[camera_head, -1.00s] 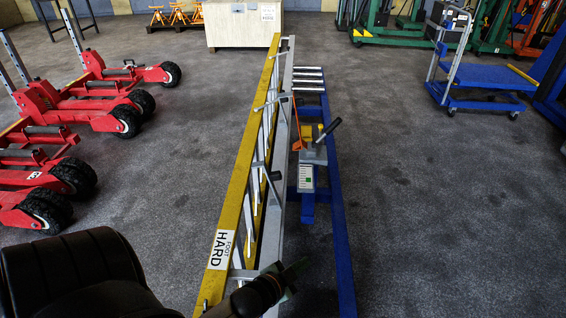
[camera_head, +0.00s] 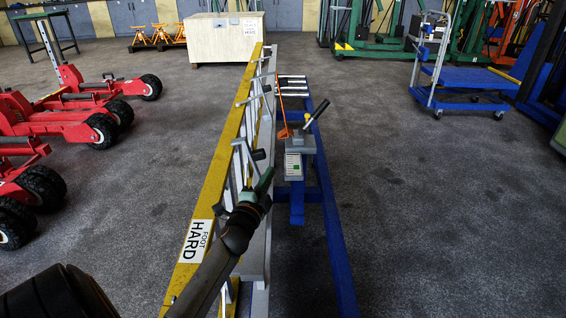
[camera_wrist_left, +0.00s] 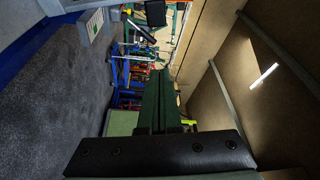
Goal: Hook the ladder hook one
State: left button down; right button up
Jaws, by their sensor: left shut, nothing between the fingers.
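A long yellow and grey ladder (camera_head: 215,165) marked "HARD FOOT" runs away from me in the middle of the head view. Several thin grey bars stick out along its top. One of these, a grey hook-like bar with a black end (camera_head: 243,148), is just beyond my left gripper (camera_head: 265,180). I cannot tell which bar is hook one. My left gripper is over the ladder, its green fingers together and empty. Its shut fingers show in the left wrist view (camera_wrist_left: 158,105). Any contact with the bar cannot be made out. My right gripper is out of view.
A blue frame (camera_head: 335,240) with a grey box, green label and black lever (camera_head: 317,112) stands right of the ladder. Red wheeled jacks (camera_head: 75,130) are at left, a blue trolley (camera_head: 460,80) at right, a pale crate (camera_head: 222,38) behind.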

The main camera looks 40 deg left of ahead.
pick_arm(q)
jog(key=w+a+b, duration=0.2)
jog(key=w+a, duration=0.4)
jog(key=shift+w+a+f+b, duration=0.15)
jog(key=shift+w+a+b, duration=0.1)
jog(key=shift+w+b, duration=0.1)
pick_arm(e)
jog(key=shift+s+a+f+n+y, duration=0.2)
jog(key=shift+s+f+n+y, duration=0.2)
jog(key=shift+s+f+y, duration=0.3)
pick_arm(q)
jog(key=shift+s+a, duration=0.1)
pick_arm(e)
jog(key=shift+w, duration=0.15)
